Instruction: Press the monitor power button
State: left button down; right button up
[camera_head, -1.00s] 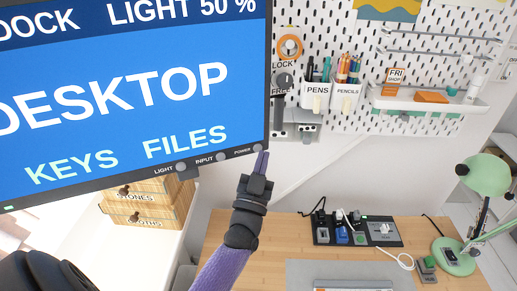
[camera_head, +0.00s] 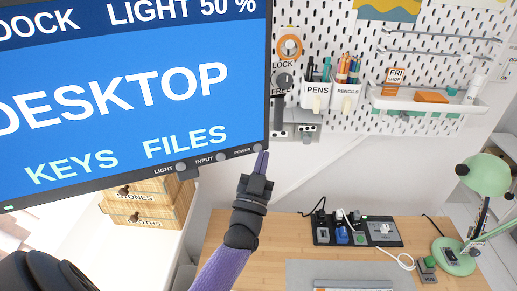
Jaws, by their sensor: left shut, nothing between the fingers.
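The monitor (camera_head: 130,95) fills the upper left, its screen lit blue with DESKTOP, KEYS, FILES and LIGHT 50 %. Along its bottom bezel are the round LIGHT button (camera_head: 181,167), INPUT button (camera_head: 221,157) and POWER button (camera_head: 257,148). A small green light (camera_head: 8,208) shows at the bezel's lower left corner. My left gripper (camera_head: 261,163) is shut and empty, pointing up, with its fingertips just below the POWER button. I cannot tell whether the tips touch it. My right gripper is not in view.
A wooden drawer box (camera_head: 150,203) stands behind the monitor's lower edge. A pegboard (camera_head: 430,70) holds cups of pens and pencils and a shelf. A socket panel (camera_head: 357,231) and a green lamp (camera_head: 486,174) are on the desk at right.

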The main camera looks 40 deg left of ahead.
pick_arm(q)
jog(key=shift+w+a, duration=0.25)
jog(key=shift+a, duration=0.2)
dwell(0.3)
jog(key=s+d+p, duration=0.2)
jog(key=s+d, duration=0.2)
jog(key=d, duration=0.2)
jog(key=shift+p, duration=0.4)
